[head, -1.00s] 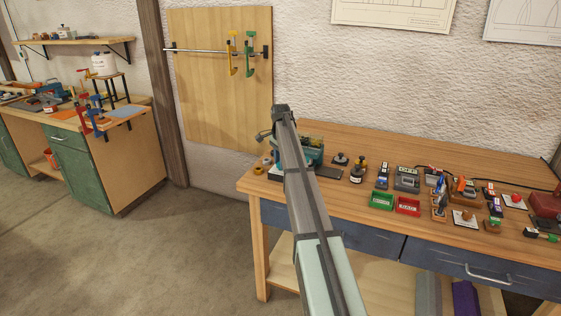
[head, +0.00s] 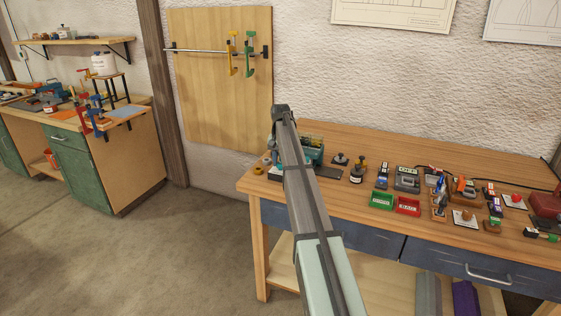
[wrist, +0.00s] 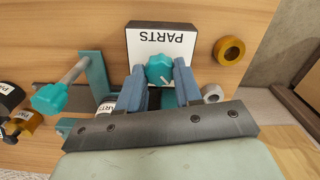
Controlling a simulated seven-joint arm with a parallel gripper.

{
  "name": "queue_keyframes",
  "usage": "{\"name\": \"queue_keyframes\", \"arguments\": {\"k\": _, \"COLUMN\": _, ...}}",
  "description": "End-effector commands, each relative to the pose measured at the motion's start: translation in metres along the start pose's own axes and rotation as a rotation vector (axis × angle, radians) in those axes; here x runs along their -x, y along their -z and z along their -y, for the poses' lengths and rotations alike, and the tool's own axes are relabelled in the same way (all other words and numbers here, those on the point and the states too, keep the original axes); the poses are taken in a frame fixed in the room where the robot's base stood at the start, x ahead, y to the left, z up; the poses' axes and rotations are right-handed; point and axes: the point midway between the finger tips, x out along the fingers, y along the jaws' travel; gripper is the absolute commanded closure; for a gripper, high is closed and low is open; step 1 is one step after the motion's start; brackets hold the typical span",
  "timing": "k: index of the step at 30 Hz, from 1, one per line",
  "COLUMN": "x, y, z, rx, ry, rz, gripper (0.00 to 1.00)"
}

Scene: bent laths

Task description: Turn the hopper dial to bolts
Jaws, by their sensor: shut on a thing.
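A teal knob (wrist: 160,69) with a pale pointer mark, seemingly the hopper dial, is in front of a white plate (wrist: 160,40) reading PARTS upside down in the wrist view. My gripper (wrist: 160,78) is shut on this knob, with one blue finger on each side. No "bolts" mark can be read, and the fingers and the wrist plate hide the area below the knob. In the head view my arm covers the gripper and knob; only part of a teal fixture (head: 316,154) shows beside it.
A second teal knob on a rod (wrist: 50,97) stands to the left in the wrist view. A brown ring (wrist: 229,49) and a grey roll (wrist: 212,93) lie right. Stamps, a green tray (head: 381,201) and a red tray (head: 408,206) crowd the bench further right.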

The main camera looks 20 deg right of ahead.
Motion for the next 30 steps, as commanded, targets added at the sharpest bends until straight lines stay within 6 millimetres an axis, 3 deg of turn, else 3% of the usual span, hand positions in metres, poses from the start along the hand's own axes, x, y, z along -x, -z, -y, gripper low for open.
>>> {"name": "queue_keyframes", "arguments": {"k": 9, "x": 0.0004, "y": 0.0002, "z": 0.0000, "rx": 0.131, "ry": 0.000, "rz": 0.000, "gripper": 0.96}}
{"name": "queue_keyframes", "arguments": {"k": 26, "x": 0.0005, "y": 0.0003, "z": 0.0000, "rx": 0.161, "ry": 0.000, "rz": -0.001, "gripper": 0.96}}
{"name": "queue_keyframes", "arguments": {"k": 27, "x": 0.0005, "y": 0.0003, "z": 0.0000, "rx": 0.161, "ry": 0.000, "rz": -0.001, "gripper": 0.65}}
{"name": "queue_keyframes", "arguments": {"k": 30, "x": 0.0004, "y": 0.0003, "z": 0.0000, "rx": 0.161, "ry": 0.000, "rz": -0.001, "gripper": 0.55}}
